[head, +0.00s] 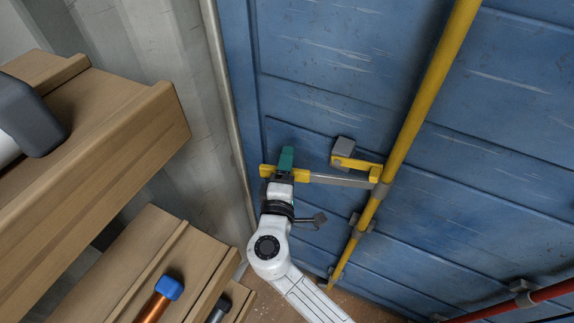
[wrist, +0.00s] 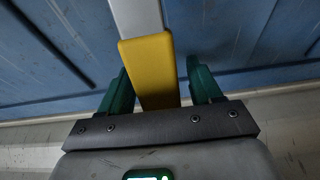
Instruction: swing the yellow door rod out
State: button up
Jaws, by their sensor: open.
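The yellow door rod (head: 425,85) runs at a slant down the blue container door (head: 330,60) in the head view. A grey handle bar (head: 340,180) reaches left from the rod and ends in a yellow grip (head: 301,176). My gripper (head: 286,160), with green fingers, is at the yellow grip end. In the wrist view the yellow grip (wrist: 149,65) lies between the two green fingers of my gripper (wrist: 160,88). The fingers stand apart, with a visible gap on the right. Contact on the left side is unclear.
A yellow bracket with a grey block (head: 344,148) sits above the handle bar. Wooden shelves (head: 140,125) stand close on the left, with a blue-capped orange tool (head: 160,298) on the lower one. A red rod (head: 500,303) is at the lower right.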

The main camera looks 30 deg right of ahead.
jog(key=shift+c, duration=0.3)
grip_shut()
jog(key=shift+f, duration=0.1)
